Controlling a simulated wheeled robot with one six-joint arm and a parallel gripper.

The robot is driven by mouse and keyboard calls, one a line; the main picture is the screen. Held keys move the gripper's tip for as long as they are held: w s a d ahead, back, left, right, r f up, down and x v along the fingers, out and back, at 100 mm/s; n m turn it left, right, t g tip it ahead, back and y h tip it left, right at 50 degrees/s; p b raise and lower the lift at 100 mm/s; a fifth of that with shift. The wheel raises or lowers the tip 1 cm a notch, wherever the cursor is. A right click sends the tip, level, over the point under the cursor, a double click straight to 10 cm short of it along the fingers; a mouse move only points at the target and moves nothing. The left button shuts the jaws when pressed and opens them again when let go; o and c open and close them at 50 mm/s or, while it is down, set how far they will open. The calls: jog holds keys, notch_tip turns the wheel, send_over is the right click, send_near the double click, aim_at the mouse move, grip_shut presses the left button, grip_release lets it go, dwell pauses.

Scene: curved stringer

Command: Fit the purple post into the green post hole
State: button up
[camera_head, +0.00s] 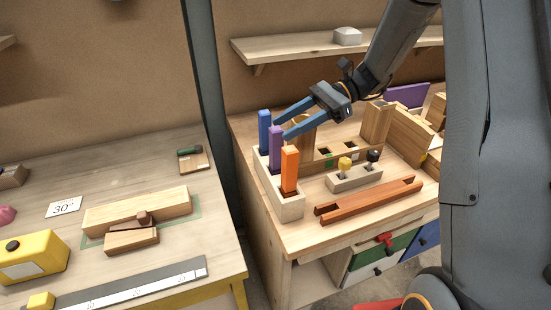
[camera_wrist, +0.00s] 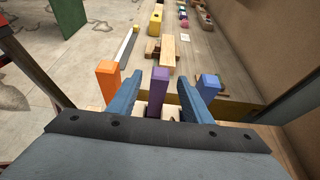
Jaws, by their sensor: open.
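The purple post (camera_head: 276,145) stands upright in a pale wooden rack (camera_head: 286,208), between a blue post (camera_head: 264,128) and an orange post (camera_head: 289,168). My gripper (camera_head: 281,128) is open, its two blue fingers reaching to the top of the purple post. In the wrist view the purple post (camera_wrist: 157,95) stands between the spread fingers (camera_wrist: 160,82), with visible gaps on both sides. A wooden block with dark square holes stands right of the rack; a green mark (camera_head: 328,159) shows below one hole. That hole looks empty.
In the wrist view the orange post (camera_wrist: 108,80) and blue post (camera_wrist: 208,86) stand just outside the fingers. A block with yellow and black knobs (camera_head: 354,179) and an orange-brown wooden channel (camera_head: 368,201) lie in front of the holes. A shelf (camera_head: 300,46) hangs behind.

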aim_at(270, 135)
jog(key=shift+p+x, duration=2)
jog(key=shift+x, duration=1.9)
grip_shut()
